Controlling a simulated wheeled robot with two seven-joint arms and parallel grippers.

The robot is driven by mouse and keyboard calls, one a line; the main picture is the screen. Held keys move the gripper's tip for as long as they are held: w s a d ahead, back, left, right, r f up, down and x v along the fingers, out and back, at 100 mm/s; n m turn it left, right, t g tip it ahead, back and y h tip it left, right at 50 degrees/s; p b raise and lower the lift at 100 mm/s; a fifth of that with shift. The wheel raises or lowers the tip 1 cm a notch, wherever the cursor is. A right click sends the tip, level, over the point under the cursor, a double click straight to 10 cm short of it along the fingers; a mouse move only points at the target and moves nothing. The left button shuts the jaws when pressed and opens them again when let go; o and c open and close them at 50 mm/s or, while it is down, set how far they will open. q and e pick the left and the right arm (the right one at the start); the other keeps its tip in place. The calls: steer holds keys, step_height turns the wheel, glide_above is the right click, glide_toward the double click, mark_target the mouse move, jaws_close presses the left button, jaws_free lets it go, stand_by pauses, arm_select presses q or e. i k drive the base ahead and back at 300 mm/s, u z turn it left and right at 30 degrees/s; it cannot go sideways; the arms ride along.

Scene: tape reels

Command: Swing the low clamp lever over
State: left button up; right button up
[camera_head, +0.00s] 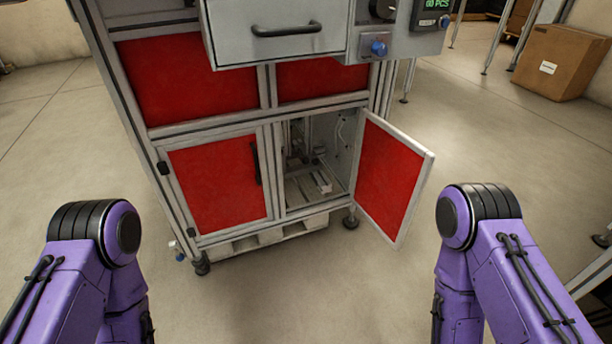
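The machine cabinet (156,128) stands ahead, with a metal frame and red panels. Its lower right compartment is open, and the red door (388,180) is swung out to the right. Inside are a dark upright mechanism (299,140) and pale metal parts (309,186); they are small and shadowed, and I cannot tell which part is the clamp lever. My two purple arms show at the lower left and lower right, apart from the cabinet. Neither gripper is in the picture.
The lower left red door (215,183) is shut. A grey drawer (275,35) with a black handle juts out above. A pallet (262,238) lies under the cabinet. A cardboard box (561,62) stands at the back right. The floor between my arms and the cabinet is clear.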

mark_target(305, 161)
steer(key=u, duration=0.1)
steer(key=k, duration=0.2)
steer(key=z, duration=0.95)
steer(key=i, duration=0.85)
steer(key=u, duration=0.9)
